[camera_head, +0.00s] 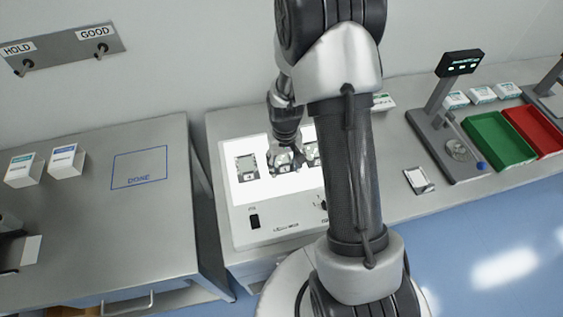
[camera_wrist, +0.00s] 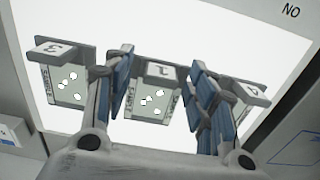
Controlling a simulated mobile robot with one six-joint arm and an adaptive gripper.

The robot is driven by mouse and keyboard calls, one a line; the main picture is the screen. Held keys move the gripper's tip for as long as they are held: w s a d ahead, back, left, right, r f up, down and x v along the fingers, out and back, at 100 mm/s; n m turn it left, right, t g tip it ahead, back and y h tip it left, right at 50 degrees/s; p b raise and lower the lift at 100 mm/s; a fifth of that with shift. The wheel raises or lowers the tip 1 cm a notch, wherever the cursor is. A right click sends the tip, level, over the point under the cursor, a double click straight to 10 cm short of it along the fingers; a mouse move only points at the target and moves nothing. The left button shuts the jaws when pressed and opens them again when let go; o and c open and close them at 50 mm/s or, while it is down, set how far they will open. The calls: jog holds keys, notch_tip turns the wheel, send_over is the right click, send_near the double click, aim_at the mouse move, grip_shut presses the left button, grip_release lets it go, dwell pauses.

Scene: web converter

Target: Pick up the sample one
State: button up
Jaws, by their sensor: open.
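Sample one (camera_wrist: 161,72), a grey-framed plate with a tab marked 1 and white spots in its clear window, lies on a bright white light panel (camera_head: 232,200). In the wrist view my gripper (camera_wrist: 161,62) is open, with one blue-padded finger on each side of sample one. I cannot tell whether either finger touches it.
A plate marked 3 (camera_wrist: 65,80) lies close by the left finger, and another plate (camera_wrist: 245,92) lies by the right finger. A side table with a DONE outline (camera_head: 139,168) stands left. Green (camera_head: 497,140) and red (camera_head: 535,128) trays stand right.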

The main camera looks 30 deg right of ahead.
jog(key=c, duration=1.1)
jog(key=shift+r, duration=0.2)
jog(key=shift+c, duration=0.2)
